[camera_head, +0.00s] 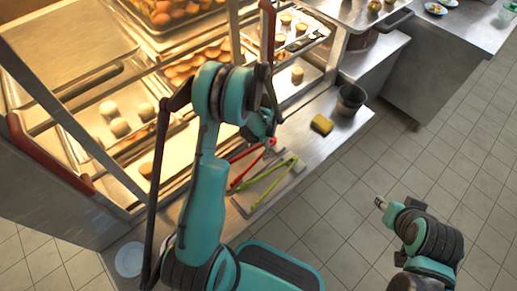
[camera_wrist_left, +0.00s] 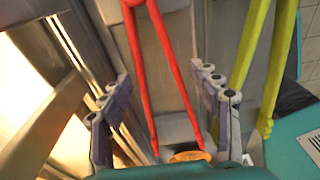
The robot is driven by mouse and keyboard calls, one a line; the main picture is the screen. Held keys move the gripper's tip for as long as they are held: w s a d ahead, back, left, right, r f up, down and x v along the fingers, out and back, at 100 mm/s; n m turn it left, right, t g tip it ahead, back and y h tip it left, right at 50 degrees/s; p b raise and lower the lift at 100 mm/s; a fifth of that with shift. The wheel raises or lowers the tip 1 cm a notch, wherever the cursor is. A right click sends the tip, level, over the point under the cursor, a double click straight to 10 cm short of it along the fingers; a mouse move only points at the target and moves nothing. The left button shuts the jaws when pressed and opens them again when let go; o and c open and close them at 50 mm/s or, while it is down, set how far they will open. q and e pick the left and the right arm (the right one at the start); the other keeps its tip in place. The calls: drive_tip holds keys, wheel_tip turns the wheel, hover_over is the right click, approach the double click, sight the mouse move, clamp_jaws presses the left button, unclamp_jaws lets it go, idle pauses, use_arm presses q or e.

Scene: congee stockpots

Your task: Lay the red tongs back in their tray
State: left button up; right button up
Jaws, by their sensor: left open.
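The red tongs (camera_head: 240,172) lie on the metal counter in front of the pastry cabinet, partly hidden by my left arm. In the left wrist view the red tongs (camera_wrist_left: 170,65) run between the two fingers, which stand apart on either side. I cannot tell whether the fingers touch them. My left gripper (camera_head: 268,132) is open over the far end of the red tongs. A shallow grey tray (camera_head: 243,206) lies under the green tongs (camera_head: 268,181), to the right of the red ones. My right gripper (camera_head: 380,203) is over the floor; its jaws are too small to read.
A yellow sponge (camera_head: 321,125) and a dark cup (camera_head: 351,99) stand farther along the counter. The cabinet with its red-brown handle (camera_head: 45,157) and trays of pastries is at the left. A pale round plate (camera_head: 130,258) lies at the near left. Tiled floor is open at the right.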

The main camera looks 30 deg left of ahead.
use_arm(q)
drive_tip(key=shift+r, duration=0.1)
wheel_tip(320, 180, up, 12)
drive_tip(key=w, duration=0.1)
drive_tip(key=shift+w+d, duration=0.15)
drive_tip(key=shift+d, duration=0.15)
drive_tip(key=s+d+r+m+t, duration=0.4)
drive_tip(key=s+r+m, duration=0.3)
drive_tip(key=m, duration=0.8)
drive_tip(key=s+d+r+m+t, duration=0.4)
drive_tip(key=s+m, duration=0.5)
drive_tip(key=m, duration=0.7)
wheel_tip(320, 180, up, 3)
drive_tip(key=shift+s+f+h, duration=0.1)
drive_tip(key=shift+s+h, duration=0.2)
drive_tip(key=shift+s, duration=0.05)
drive_tip(key=shift+d, duration=0.1)
